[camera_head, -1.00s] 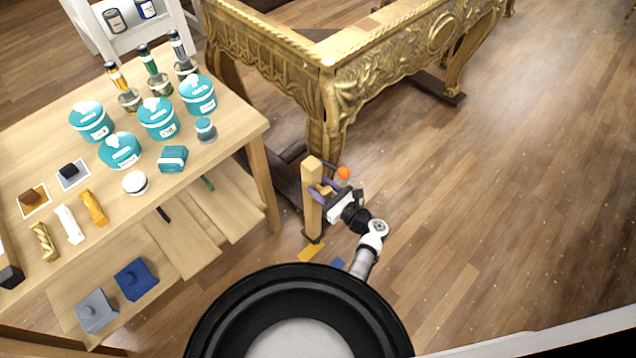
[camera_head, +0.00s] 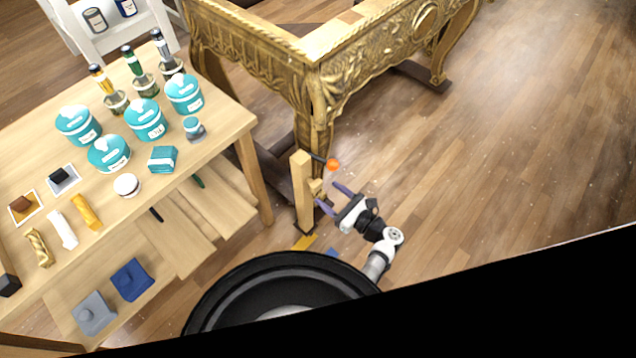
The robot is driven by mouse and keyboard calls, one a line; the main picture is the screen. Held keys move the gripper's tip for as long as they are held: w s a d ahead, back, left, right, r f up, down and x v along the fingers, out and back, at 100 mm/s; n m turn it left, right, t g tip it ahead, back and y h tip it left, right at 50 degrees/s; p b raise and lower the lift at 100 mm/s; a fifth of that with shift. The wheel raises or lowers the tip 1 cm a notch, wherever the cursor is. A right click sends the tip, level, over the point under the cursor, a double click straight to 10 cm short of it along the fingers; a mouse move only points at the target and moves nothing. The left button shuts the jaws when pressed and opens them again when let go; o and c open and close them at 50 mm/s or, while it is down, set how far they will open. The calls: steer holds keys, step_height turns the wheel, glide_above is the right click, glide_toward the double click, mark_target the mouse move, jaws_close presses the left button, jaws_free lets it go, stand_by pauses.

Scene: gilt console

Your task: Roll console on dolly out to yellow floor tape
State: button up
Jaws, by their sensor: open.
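The gilt carved console (camera_head: 340,68) stands at the top centre on a dark wooden dolly (camera_head: 432,76), which shows at its feet. A pale upright wooden post (camera_head: 302,190) with a small side block rises at the dolly's near corner, and an orange ball-shaped knob (camera_head: 333,165) sticks out on a dark rod beside it. My gripper (camera_head: 333,197) is open and empty, its purple fingers just right of the post and apart from it. A small yellow strip (camera_head: 304,242) lies on the floor below the post; I cannot tell if it is the floor tape.
A wooden table (camera_head: 225,128) with teal jars (camera_head: 146,120), bottles and small blocks stands close on the left, with a lower shelf (camera_head: 165,262). A white stand (camera_head: 150,35) is behind it. A blue patch (camera_head: 332,252) lies near my base. Open wooden floor (camera_head: 510,140) spreads to the right.

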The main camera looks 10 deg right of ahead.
steer(key=v, duration=0.5)
steer(key=shift+s+d, duration=0.25)
steer(key=shift+s, duration=0.05)
